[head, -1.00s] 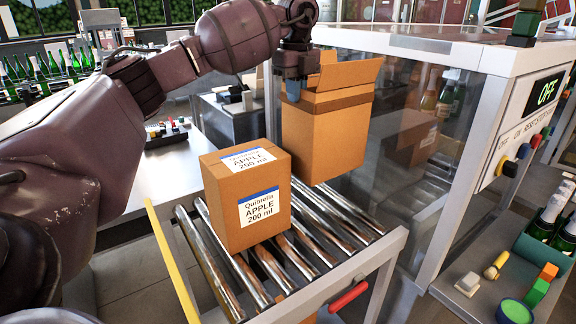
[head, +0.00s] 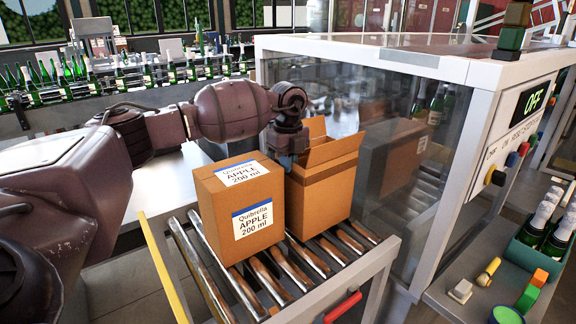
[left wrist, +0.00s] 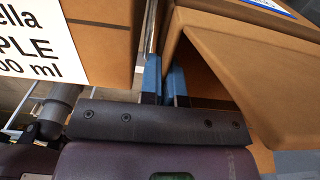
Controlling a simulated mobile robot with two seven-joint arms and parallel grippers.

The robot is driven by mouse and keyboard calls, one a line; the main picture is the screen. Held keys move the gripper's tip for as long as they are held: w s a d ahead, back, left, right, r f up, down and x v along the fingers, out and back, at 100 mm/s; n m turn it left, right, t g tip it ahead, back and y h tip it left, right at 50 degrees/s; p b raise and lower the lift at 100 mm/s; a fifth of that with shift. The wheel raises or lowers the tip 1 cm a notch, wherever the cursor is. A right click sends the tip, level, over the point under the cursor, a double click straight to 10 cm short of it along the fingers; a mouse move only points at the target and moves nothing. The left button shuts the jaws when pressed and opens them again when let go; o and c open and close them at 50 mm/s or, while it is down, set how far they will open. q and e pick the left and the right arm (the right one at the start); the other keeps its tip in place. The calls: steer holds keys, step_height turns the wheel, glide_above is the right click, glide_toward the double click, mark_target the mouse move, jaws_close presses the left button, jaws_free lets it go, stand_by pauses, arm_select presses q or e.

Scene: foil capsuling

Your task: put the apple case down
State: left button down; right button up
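The apple case in my grip is an open brown carton (head: 327,190) with raised flaps, upright at the far part of the roller conveyor (head: 262,280). Its base appears to rest on the rollers; no label on it shows in the head view. My left gripper (head: 289,160) is at its upper left edge, with the fingers close together on the thin cardboard wall. The blue fingertips (left wrist: 165,78) show in the left wrist view beside a flap. A closed carton labelled Quibrella APPLE 200 ml (head: 215,220) stands just left of it on the rollers. My right gripper is out of view.
A clear-walled machine (head: 390,70) with an OFF display stands close on the right. A yellow rail (head: 163,265) edges the conveyor on the left, and a red handle (head: 343,307) is at its front. Bottles stand in a green crate (head: 530,255) at right.

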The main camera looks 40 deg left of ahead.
arm_select(q)
steer(key=shift+f, duration=0.55)
steer(key=c, duration=1.6)
jaws_free()
steer(key=shift+f, duration=0.15)
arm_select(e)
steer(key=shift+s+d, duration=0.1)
arm_select(q)
step_height(320, 180, up, 11)
steer(key=shift+b, duration=0.8)
steer(key=shift+r, duration=0.7)
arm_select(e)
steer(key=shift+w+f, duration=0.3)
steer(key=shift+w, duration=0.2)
